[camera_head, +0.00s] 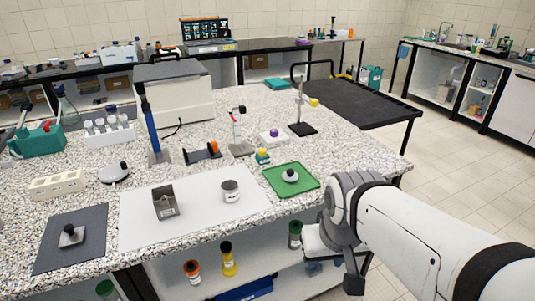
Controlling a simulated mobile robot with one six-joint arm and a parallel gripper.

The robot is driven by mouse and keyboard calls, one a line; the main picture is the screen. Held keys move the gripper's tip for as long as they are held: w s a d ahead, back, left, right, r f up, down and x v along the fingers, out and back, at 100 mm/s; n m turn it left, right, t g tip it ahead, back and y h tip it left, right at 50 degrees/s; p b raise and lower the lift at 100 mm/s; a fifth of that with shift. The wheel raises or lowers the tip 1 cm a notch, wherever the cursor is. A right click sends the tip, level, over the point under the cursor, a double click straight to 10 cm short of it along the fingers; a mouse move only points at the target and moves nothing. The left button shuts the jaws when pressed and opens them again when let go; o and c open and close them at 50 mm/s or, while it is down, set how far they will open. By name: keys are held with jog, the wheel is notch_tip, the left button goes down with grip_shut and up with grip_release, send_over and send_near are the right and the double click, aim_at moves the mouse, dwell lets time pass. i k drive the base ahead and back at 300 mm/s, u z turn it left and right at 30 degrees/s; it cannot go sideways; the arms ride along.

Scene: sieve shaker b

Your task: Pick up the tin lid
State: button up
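A round silver lid with a black knob (290,177) lies on a green mat (308,186) near the right front of the speckled bench; it looks like the tin lid. A round open tin (231,192) stands on a white sheet to its left. My arm comes in from the lower right. My gripper (352,284) hangs low at the bench's front right edge, apart from the lid. Its fingers are mostly hidden or too dark to read.
A rectangular metal container (165,203) stands on the white sheet (140,225). A square lid with a knob (71,236) lies on a dark mat (50,255). A stand with a rod (302,128) rises behind the green mat. Bottles (229,260) sit on the shelf below.

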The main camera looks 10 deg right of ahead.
aim_at(290, 176)
jog(key=z, duration=0.05)
jog(key=i, duration=1)
jog(key=u, duration=0.05)
